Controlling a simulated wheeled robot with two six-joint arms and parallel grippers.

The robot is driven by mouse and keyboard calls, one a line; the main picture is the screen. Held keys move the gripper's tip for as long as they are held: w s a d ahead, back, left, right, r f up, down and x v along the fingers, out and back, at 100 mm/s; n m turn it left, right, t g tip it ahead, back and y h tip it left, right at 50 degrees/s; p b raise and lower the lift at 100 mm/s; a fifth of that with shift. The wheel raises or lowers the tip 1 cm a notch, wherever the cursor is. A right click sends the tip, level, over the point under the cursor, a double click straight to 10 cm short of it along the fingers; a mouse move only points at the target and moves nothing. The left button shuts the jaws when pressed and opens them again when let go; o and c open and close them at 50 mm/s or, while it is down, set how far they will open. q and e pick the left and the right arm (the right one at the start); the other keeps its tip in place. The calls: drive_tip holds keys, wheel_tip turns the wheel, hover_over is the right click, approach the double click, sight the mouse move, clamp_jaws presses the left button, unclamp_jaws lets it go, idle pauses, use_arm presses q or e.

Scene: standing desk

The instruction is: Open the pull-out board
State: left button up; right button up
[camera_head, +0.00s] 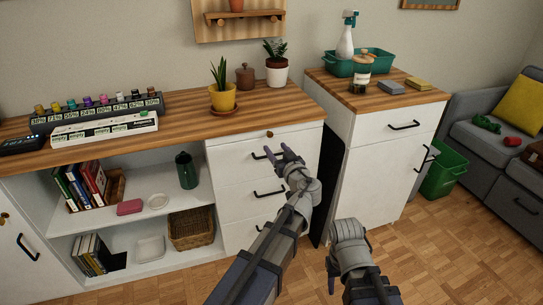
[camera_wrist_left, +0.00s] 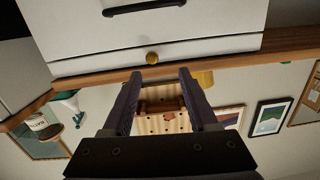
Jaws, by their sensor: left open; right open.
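The pull-out board (camera_head: 245,141) shows as a thin white front just under the wooden desk top, above the drawer column. It looks flush with the drawers. Its small brass knob (camera_head: 269,134) is also in the left wrist view (camera_wrist_left: 152,58), which looks upside down. My left gripper (camera_head: 277,150) is open and empty in front of the top drawer, slightly below the knob. In the left wrist view the knob lies between and just beyond the open fingertips (camera_wrist_left: 158,72), with no contact visible. My right gripper (camera_head: 332,277) is open, low over the floor, and partly out of clear sight.
The top drawer's black handle (camera_head: 258,155) is close to my left fingers. A white cabinet (camera_head: 375,165) stands to the right across a narrow dark gap. Plants, including a yellow pot (camera_head: 222,98), stand on the desk top (camera_head: 180,110). Floor in front is clear.

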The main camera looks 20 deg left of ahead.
sight(270, 136)
use_arm(q)
drive_tip(key=shift+w+d+f+t+b, duration=0.15)
drive_tip(key=shift+w+t+b, duration=0.1)
drive_tip(key=shift+w, duration=0.1)
drive_tip(key=shift+w+d+f+t+b, duration=0.1)
drive_tip(key=shift+w+f+t+b, duration=0.05)
drive_tip(key=shift+w+t+b, duration=0.15)
drive_tip(key=x, duration=0.7)
drive_tip(key=shift+w+a, duration=0.25)
drive_tip(key=shift+w, duration=0.1)
clamp_jaws()
idle(0.9)
